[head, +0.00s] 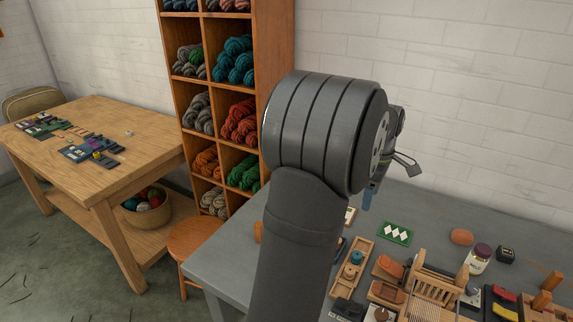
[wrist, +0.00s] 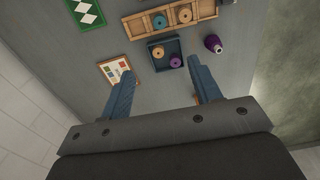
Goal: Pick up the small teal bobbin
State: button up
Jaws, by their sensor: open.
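The small teal bobbin (wrist: 160,21) sits in a long wooden tray at the top of the wrist view, beside a tan one. In the head view the teal bobbin (head: 357,257) shows in the wooden tray (head: 339,289) on the grey table. My gripper (wrist: 158,68) is open and empty, its two blue fingers wide apart. In the wrist view the bobbin lies beyond the fingertips, apart from them. In the head view my gripper (head: 369,195) is raised over the back of the table, mostly hidden by my arm.
A dark square tray (wrist: 166,45) with tan and purple spools lies between the fingertips and the wooden tray in the wrist view. A purple cone (wrist: 213,43) stands right of it. A small framed card (wrist: 113,70) is near the left finger. A green patterned card (head: 395,233) lies flat.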

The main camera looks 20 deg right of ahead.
jog(key=s+a+f+n+t+h, duration=0.15)
jog(key=a+f+n+h, duration=0.4)
jog(key=n, duration=0.75)
jog(key=y, duration=0.1)
send_over(357, 254)
jog(key=a, duration=0.2)
notch_tip(357, 254, down, 13)
jog(key=shift+s+d+r, duration=0.1)
jog(key=shift+r, duration=0.05)
jog(key=f, duration=0.2)
jog(key=d+f, duration=0.1)
jog(key=f, duration=0.1)
jog(key=shift+s, duration=0.2)
jog(key=shift+w+d+f, duration=0.1)
jog(key=shift+d+f, duration=0.05)
jog(key=shift+f, duration=0.4)
jog(key=shift+c, duration=0.2)
jog(key=c, duration=1)
